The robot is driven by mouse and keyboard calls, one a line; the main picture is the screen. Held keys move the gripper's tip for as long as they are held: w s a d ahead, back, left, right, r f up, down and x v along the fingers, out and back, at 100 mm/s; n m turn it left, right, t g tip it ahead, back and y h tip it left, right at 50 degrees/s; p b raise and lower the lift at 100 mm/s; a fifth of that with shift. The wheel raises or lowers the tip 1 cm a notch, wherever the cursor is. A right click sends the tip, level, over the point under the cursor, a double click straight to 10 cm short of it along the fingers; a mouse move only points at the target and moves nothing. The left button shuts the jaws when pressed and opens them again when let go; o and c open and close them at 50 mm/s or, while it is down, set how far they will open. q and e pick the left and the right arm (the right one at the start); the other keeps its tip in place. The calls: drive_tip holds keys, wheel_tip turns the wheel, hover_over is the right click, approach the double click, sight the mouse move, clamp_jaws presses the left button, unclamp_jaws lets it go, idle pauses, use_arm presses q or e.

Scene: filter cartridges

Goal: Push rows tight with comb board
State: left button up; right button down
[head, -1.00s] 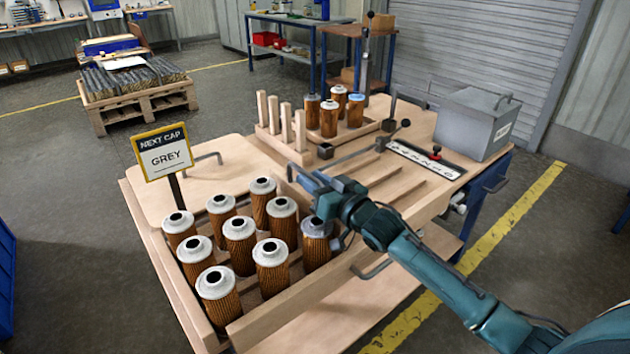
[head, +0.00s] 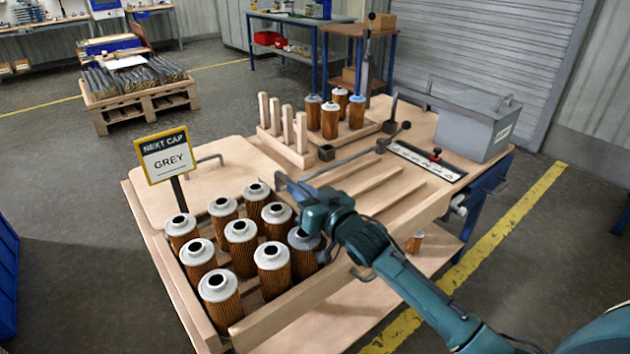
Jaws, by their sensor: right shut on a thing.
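Brown filter cartridges (head: 272,275) with pale ring caps stand upright in three rows in the wooden tray (head: 300,300). The front right cartridge (head: 303,255) has a darker grey cap. My left gripper is not in view.
Empty channels with wooden rails (head: 375,180) lie right of my gripper. Behind stand a peg rack (head: 285,140), several cartridges (head: 330,120), a lever and a grey box (head: 475,125). A sign (head: 166,155) reading NEXT CAP GREY stands at the left.

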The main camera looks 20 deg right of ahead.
drive_tip(key=a, duration=0.1)
drive_tip(key=s+a, duration=0.1)
drive_tip(key=a, duration=0.1)
drive_tip(key=a+p, duration=0.1)
drive_tip(key=shift+s+a+r, duration=0.1)
drive_tip(key=shift+s+a, duration=0.25)
drive_tip(key=shift+a, duration=0.25)
drive_tip(key=c, duration=1.5)
unclamp_jaws()
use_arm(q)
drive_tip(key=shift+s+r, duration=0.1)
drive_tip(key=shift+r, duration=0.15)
use_arm(e)
drive_tip(key=shift+o, duration=0.2)
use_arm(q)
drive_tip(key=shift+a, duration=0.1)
use_arm(e)
drive_tip(key=shift+s, duration=0.15)
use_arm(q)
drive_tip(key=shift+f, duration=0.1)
use_arm(e)
drive_tip(key=v, duration=1.3)
